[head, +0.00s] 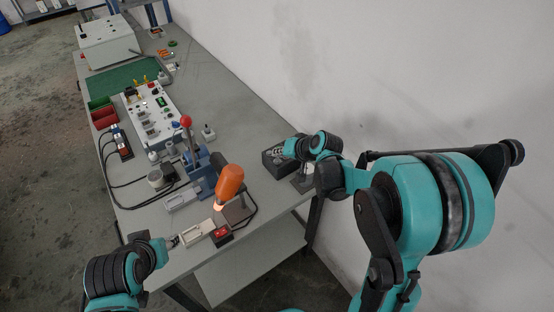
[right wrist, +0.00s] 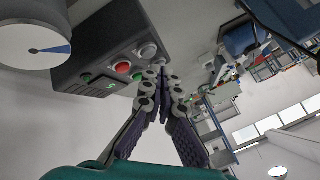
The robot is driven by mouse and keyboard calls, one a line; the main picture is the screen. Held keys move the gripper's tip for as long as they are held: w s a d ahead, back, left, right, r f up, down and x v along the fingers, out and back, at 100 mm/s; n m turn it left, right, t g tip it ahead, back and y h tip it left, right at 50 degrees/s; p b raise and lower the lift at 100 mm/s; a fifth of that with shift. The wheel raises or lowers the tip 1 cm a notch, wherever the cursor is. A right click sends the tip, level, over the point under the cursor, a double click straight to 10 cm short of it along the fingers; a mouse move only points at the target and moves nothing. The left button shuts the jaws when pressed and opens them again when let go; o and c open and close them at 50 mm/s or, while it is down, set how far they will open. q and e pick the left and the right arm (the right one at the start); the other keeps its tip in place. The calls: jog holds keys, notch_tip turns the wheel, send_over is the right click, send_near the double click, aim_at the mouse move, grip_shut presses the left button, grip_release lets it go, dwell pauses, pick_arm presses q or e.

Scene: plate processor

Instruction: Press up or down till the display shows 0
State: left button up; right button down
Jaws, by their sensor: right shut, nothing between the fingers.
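A dark grey control box (right wrist: 95,55) fills the upper left of the right wrist view. Its face carries a red button (right wrist: 123,68), a white button (right wrist: 148,50), green buttons (right wrist: 138,77) and a small display (right wrist: 110,86) with a green digit, too small to read surely. The dark box (head: 274,160) also shows in the head view near the table's right edge. My right gripper (right wrist: 163,70) is shut and empty, its tips close to the box's button face; contact cannot be told. My left gripper (head: 173,242) is at the table's front left, its jaws too small to judge.
An orange-handled tool (head: 229,183), a red-knobbed lever press (head: 194,150) and a red switch (head: 222,236) stand left of the box. A white control panel (head: 150,113) lies farther back. The wall (head: 330,70) bounds the right side. The table strip behind the box is clear.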

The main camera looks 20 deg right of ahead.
jog(key=shift+r+p, duration=2.05)
jog(key=shift+r, duration=0.5)
jog(key=shift+f, duration=0.1)
jog(key=n+h, duration=0.2)
send_near(279, 161)
jog(key=s+a+r, duration=0.3)
jog(key=s+r, duration=0.3)
jog(key=r, duration=0.1)
jog(key=s+d+n+g+h, duration=0.1)
jog(key=s+h, duration=0.1)
jog(key=s, duration=1)
jog(key=shift+s+f+n, duration=0.3)
jog(key=shift+n, duration=0.1)
jog(key=shift+w+d, duration=0.1)
